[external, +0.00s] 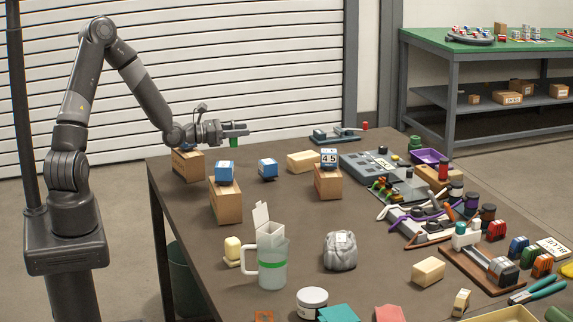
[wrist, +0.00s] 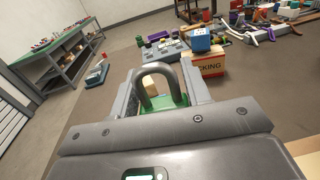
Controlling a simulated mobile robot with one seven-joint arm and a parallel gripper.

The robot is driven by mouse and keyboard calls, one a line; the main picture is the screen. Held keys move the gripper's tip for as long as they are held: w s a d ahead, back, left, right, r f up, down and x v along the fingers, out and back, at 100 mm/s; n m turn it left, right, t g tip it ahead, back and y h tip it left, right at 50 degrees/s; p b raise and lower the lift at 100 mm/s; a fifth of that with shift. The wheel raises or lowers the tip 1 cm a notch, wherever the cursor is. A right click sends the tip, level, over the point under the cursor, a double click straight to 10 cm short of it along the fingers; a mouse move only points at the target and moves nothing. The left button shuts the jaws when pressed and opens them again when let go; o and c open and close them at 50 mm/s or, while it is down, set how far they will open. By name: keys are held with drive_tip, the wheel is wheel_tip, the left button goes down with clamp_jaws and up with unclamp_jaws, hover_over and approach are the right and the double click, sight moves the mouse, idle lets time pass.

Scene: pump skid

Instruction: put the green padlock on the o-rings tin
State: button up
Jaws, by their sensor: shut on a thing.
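The green padlock (external: 235,142) is held between the fingers of my gripper (external: 238,130), above the far left part of the brown table. In the wrist view the grey shackle (wrist: 160,84) of the padlock shows between the fingers, with part of its green body below it. My gripper is shut on the padlock. A round white tin (external: 312,302) stands at the near edge of the table, well away from my gripper. I cannot read its label, so I cannot tell whether it is the o-rings tin.
Cardboard boxes (external: 226,203) stand below and near my gripper, some with blue blocks on top. The right side is crowded with tools and parts. A green-topped bench (external: 480,42) stands behind.

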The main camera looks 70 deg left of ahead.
wheel_tip(320, 180, up, 8)
drive_tip(key=w+d+r+m+g+h, duration=0.1)
drive_tip(key=w+d+m+g+h, duration=0.35)
drive_tip(key=d, duration=1.55)
drive_tip(key=w+d+r+m+g+h, duration=0.15)
drive_tip(key=d+m+g+h, duration=0.6)
drive_tip(key=d, duration=1.25)
drive_tip(key=s+d+f+m+g+h, duration=0.1)
drive_tip(key=s+d+m+g, duration=0.25)
drive_tip(key=s+d, duration=0.7)
drive_tip(key=s+d+f+m+g, duration=0.15)
drive_tip(key=s+d+g, duration=0.4)
drive_tip(key=d, duration=0.95)
drive_tip(key=s+d+f+m+g+h, duration=0.1)
drive_tip(key=s+d+m+g, duration=0.3)
drive_tip(key=s+d, duration=0.6)
hover_over(313, 299)
wheel_tip(313, 299, down, 11)
drive_tip(key=shift+s+f, duration=0.15)
drive_tip(key=shift+f, duration=2)
